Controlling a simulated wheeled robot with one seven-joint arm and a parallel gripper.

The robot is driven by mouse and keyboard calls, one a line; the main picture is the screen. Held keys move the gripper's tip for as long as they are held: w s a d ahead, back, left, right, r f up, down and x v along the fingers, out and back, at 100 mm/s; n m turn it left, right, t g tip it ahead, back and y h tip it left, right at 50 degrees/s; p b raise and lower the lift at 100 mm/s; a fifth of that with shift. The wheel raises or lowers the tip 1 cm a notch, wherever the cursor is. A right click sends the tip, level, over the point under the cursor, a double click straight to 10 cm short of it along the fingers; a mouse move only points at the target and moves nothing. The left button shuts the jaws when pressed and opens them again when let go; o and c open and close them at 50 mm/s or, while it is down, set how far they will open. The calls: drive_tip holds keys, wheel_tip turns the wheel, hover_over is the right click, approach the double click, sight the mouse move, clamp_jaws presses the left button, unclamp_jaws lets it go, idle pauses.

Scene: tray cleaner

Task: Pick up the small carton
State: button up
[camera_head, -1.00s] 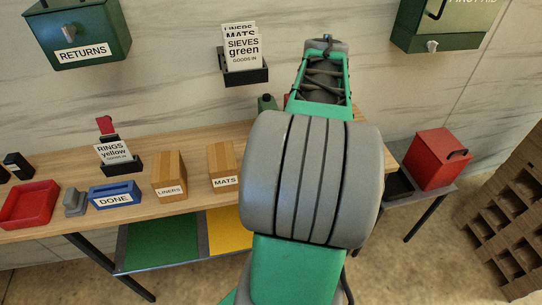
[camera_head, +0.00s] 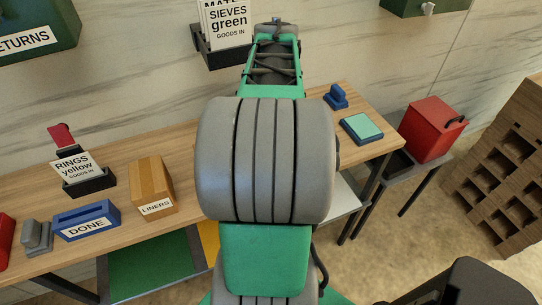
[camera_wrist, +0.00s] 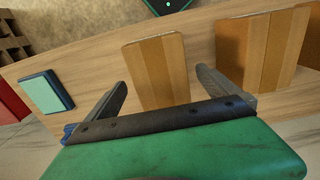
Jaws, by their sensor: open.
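In the wrist view a brown carton (camera_wrist: 158,72) with a lighter strip along its top shows between the two fingers of my gripper (camera_wrist: 161,77). The fingers are wide apart and hold nothing. I cannot tell how far the carton is below them. A wider-looking brown carton (camera_wrist: 262,48) shows to the right, beyond the right finger. In the head view a carton labelled LINERS (camera_head: 153,187) stands on the bench left of my arm. My arm hides my gripper and the bench behind it there.
A blue DONE holder (camera_head: 87,221), a RINGS card holder (camera_head: 86,181) and a grey block (camera_head: 37,237) stand left on the bench. A teal pad (camera_head: 361,128) and blue stamp (camera_head: 336,97) are at right. A red box (camera_head: 432,130) stands on a side table.

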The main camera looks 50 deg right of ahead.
wheel_tip(320, 180, down, 2)
drive_tip(key=shift+b, duration=0.5)
wheel_tip(320, 180, down, 8)
drive_tip(key=shift+w+r+p, duration=0.1)
drive_tip(key=shift+r+p, duration=0.1)
drive_tip(key=shift+p, duration=0.6)
drive_tip(key=shift+d+r, duration=0.1)
drive_tip(key=c, duration=2)
drive_tip(key=shift+c, duration=0.2)
